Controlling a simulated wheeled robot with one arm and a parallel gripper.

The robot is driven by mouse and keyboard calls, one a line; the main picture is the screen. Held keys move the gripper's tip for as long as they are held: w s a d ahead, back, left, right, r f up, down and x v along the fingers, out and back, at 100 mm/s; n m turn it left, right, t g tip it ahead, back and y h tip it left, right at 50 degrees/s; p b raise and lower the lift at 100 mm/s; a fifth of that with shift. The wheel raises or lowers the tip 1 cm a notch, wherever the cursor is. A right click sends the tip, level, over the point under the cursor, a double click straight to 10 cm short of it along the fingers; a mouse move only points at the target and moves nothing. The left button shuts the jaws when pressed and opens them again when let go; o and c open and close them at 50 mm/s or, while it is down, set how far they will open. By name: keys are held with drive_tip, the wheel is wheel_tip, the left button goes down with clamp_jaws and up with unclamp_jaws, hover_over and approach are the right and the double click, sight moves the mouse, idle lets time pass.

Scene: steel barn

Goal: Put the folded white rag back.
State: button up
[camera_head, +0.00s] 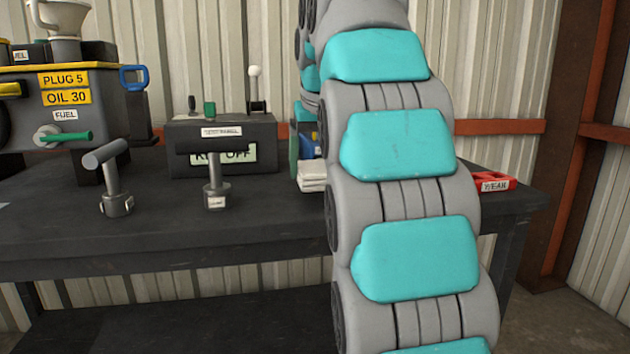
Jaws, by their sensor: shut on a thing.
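The folded white rag (312,175) shows as a small layered stack at the bench top, just left of my arm. Its right side is hidden behind my arm. My gripper (308,130) is at the end of the arm that comes down behind the large links, right above the rag. Only a sliver of it shows and its fingertips are mostly hidden. It is shut on the rag. Whether the rag's underside touches the bench cannot be told.
The dark bench (150,225) carries a black box (222,145) with levers, two grey handled posts (112,185) (214,188) in front, and a machine (70,100) with yellow labels at left. A red tray (494,181) marked "WEAR" lies right of my arm. The bench front is clear.

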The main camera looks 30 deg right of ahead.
sight(317, 169)
drive_tip(key=shift+f, duration=1.7)
drive_tip(key=shift+f, duration=0.15)
drive_tip(key=o, duration=1.1)
drive_tip(key=shift+v, duration=1.25)
drive_tip(key=p+v, duration=0.2)
drive_tip(key=v, duration=0.3)
drive_tip(key=shift+r+p, duration=0.2)
drive_tip(key=shift+p, duration=0.15)
drive_tip(key=shift+s, duration=0.1)
